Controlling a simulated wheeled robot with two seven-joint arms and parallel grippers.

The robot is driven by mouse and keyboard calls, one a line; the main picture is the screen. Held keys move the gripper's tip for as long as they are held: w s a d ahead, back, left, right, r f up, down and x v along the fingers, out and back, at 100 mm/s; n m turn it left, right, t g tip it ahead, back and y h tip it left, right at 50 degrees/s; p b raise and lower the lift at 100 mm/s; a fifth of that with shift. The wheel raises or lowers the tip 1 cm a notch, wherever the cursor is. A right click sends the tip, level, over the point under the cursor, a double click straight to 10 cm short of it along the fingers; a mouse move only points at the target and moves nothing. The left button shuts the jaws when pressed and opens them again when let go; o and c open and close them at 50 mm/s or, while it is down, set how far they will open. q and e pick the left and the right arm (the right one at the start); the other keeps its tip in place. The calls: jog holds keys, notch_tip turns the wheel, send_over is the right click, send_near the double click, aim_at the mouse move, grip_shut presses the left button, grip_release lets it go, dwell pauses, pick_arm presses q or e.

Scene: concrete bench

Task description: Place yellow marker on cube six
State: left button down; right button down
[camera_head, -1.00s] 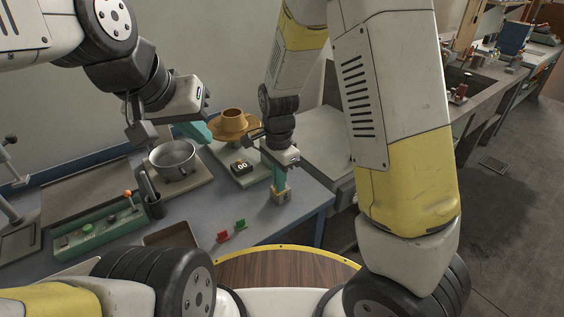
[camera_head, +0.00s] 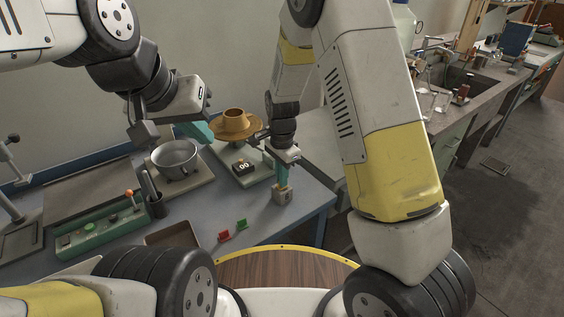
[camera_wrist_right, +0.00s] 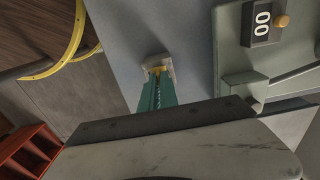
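A small pale cube (camera_head: 282,196) stands on the blue-grey bench near its front right. It also shows in the right wrist view (camera_wrist_right: 166,62); its number is not readable. My right gripper (camera_head: 283,184) points down right over it with teal fingers. In the right wrist view the fingers (camera_wrist_right: 156,80) look close together, with the yellow marker (camera_wrist_right: 157,70) at their tips, over the cube. I cannot tell whether the marker touches the cube. My left gripper (camera_head: 196,131) hangs behind the pot, away from the cube; its fingertips are mostly hidden.
A red marker (camera_head: 224,236) and a green marker (camera_head: 242,223) lie left of the cube. A metal pot (camera_head: 175,158), a scale with a 00 display (camera_head: 243,167) under a tan hat-shaped piece (camera_head: 236,121), and a green control panel (camera_head: 100,229) stand further left. Bench between is clear.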

jog(key=c, duration=1.6)
grip_release()
jog(key=shift+f, duration=0.1)
jog(key=s+d+r+n+t+y, duration=0.1)
jog(key=s+d+r, duration=0.1)
jog(key=r, duration=0.8)
jog(key=s+d+r+n+y, duration=0.1)
jog(key=d+r, duration=0.2)
jog(key=r, duration=0.6)
jog(key=s+d+r+n+t, duration=0.1)
jog(key=s+d+r+n, duration=0.2)
jog(key=s, duration=0.2)
jog(key=s+d+r+n+t, duration=0.2)
jog(key=s+d+r+n, duration=0.1)
jog(key=s, duration=0.3)
jog(key=s+d+r+n+t, duration=0.2)
jog(key=s+d+r+n, duration=0.1)
jog(key=s, duration=0.2)
jog(key=shift+s+d+r, duration=0.1)
jog(key=shift+s+r, duration=0.15)
jog(key=shift+s, duration=0.1)
